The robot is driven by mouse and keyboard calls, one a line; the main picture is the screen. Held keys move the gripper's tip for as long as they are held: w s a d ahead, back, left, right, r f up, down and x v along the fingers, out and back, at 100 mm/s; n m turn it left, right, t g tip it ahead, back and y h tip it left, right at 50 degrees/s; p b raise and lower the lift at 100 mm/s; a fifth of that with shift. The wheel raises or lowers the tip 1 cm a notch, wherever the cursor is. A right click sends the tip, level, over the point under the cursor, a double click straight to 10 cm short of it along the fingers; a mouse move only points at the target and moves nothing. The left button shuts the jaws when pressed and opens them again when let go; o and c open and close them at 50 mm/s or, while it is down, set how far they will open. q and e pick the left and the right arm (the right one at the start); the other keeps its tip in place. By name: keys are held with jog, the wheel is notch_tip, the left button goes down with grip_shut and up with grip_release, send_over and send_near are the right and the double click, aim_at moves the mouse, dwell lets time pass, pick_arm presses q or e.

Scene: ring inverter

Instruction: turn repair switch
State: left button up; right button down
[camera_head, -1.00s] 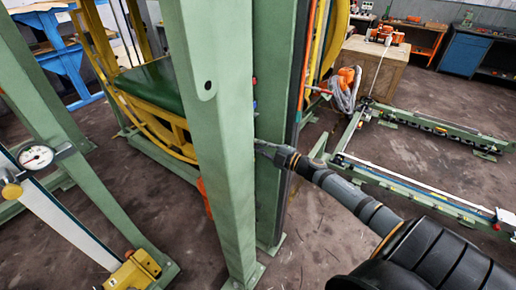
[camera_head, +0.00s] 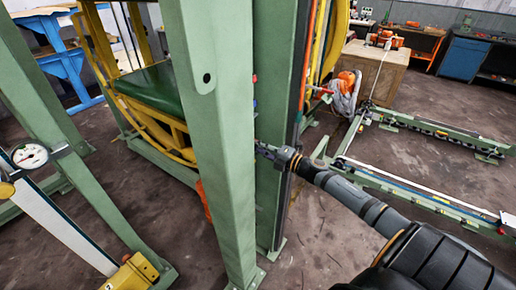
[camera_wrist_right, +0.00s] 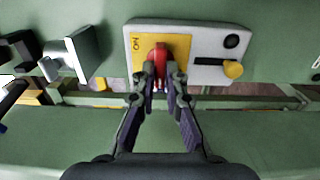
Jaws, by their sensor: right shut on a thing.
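The switch panel (camera_wrist_right: 204,72) is a light grey plate with a yellow field marked "NO" on the green machine frame, in the right wrist view. A red switch handle (camera_wrist_right: 160,56) stands out of the yellow field. My right gripper (camera_wrist_right: 160,80) is shut on the red handle, with a fingertip on each side of it. In the head view my right gripper (camera_head: 262,148) reaches in behind the near green post, which hides the panel and the switch. My left gripper is in neither view.
The green post (camera_head: 215,150) stands close beside my right gripper. A yellow knob (camera_wrist_right: 233,70) and a black button (camera_wrist_right: 231,41) sit on the panel's right part. A grey block (camera_wrist_right: 75,55) juts out left of the panel. The floor (camera_head: 330,235) below my right arm is clear.

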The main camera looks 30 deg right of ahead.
dwell(0.3)
jog(key=c, duration=1.4)
grip_release()
jog(key=v, duration=0.7)
jog(key=shift+s, duration=0.25)
jog(key=shift+d, duration=0.1)
